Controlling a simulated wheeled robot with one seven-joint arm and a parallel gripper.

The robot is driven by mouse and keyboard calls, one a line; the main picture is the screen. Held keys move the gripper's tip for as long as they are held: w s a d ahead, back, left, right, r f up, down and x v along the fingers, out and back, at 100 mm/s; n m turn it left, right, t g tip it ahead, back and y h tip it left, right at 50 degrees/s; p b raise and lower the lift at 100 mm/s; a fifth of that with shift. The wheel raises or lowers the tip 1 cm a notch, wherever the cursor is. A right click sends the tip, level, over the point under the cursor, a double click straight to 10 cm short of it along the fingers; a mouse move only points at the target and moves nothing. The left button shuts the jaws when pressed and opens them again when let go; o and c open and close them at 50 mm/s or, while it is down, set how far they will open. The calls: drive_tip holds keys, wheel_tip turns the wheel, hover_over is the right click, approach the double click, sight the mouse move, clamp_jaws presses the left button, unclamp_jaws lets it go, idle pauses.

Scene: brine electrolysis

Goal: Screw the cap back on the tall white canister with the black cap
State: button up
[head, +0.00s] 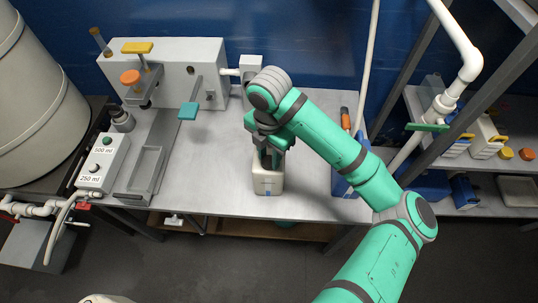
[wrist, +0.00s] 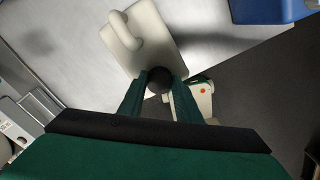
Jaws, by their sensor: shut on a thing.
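The white canister (head: 268,184) stands upright near the front edge of the grey bench, with a blue mark low on its front. In the wrist view its body and loop handle (wrist: 128,36) show from above. My gripper (head: 267,155) points down over the canister's top. Its green fingers are shut on the black cap (wrist: 159,80), which sits between the fingertips at the canister's neck end. In the head view a dark bit of the cap shows between the fingers. I cannot tell whether the cap is threaded on or only resting on the neck.
A filling machine (head: 205,50) with levers and a control box (head: 103,160) marked 500 ml and 250 ml stands to the left. A blue bin (head: 342,184) with tools is right of the canister. A shelf with more containers (head: 487,137) stands at the far right.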

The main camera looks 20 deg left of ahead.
drive_tip(key=shift+m, duration=0.4)
drive_tip(key=m, duration=0.2)
drive_tip(key=shift+m, duration=0.4)
drive_tip(key=m, duration=0.3)
drive_tip(key=shift+m, duration=0.5)
drive_tip(key=m, duration=0.3)
drive_tip(key=shift+s+m, duration=0.1)
drive_tip(key=shift+m, duration=0.8)
